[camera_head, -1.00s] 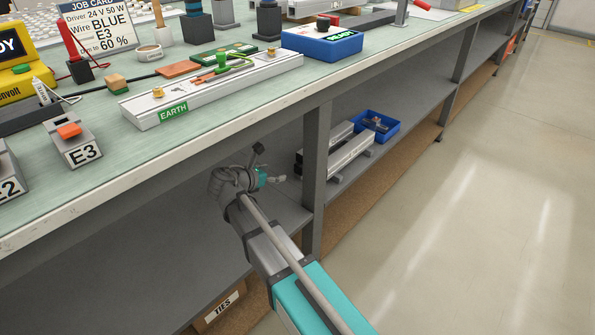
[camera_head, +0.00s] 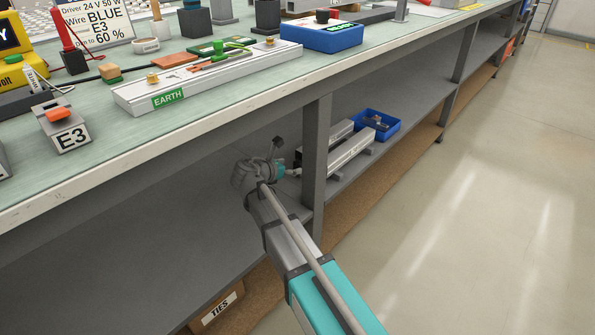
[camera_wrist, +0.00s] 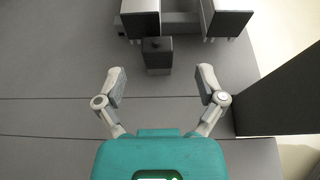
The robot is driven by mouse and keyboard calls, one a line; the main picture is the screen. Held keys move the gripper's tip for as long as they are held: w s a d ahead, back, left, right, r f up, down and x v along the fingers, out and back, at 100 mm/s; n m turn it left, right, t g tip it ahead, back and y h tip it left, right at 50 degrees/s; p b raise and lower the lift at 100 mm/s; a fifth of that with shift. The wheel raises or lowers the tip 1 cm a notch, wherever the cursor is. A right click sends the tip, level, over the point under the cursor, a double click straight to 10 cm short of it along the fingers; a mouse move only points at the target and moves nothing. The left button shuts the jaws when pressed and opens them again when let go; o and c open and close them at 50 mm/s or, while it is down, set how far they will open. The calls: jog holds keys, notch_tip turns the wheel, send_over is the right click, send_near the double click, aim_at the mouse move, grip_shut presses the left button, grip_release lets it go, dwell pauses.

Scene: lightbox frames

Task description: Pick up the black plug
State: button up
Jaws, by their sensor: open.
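A dark block with a small round knob on top, which looks like the black plug (camera_wrist: 158,58), stands between the near ends of two dark-topped rails in the wrist view. My gripper (camera_wrist: 161,84) is open and empty, its two fingers spread wide to either side, with the block just ahead of the fingertips. Nothing touches the fingers. In the head view my gripper (camera_head: 291,172) is under the bench top, over the lower shelf beside the grey bench leg. I cannot make out the plug in the head view; the leg and my arm may hide it.
The grey bench leg (camera_head: 315,150) stands close to the right of my gripper. Two long rails (camera_head: 350,150) and a blue tray (camera_head: 376,125) lie on the lower shelf (camera_head: 110,265) beyond it. The bench top (camera_head: 200,125) overhangs. The shelf left of my gripper is clear.

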aim_at(298, 161)
dwell(0.3)
jog(key=shift+b+x, duration=1)
jog(key=shift+x, duration=1.65)
jog(key=shift+a, duration=0.15)
grip_shut()
jog(key=shift+r, duration=0.2)
jog(key=shift+s+a+r+p, duration=0.15)
jog(key=shift+r+p, duration=0.3)
jog(key=shift+p, duration=0.2)
notch_tip(298, 161, up, 6)
jog(key=p, duration=0.5)
jog(key=shift+f, duration=0.25)
jog(key=s+a, duration=1.2)
jog(key=s, duration=0.3)
jog(key=shift+s+p, duration=0.15)
jog(key=shift+p, duration=0.2)
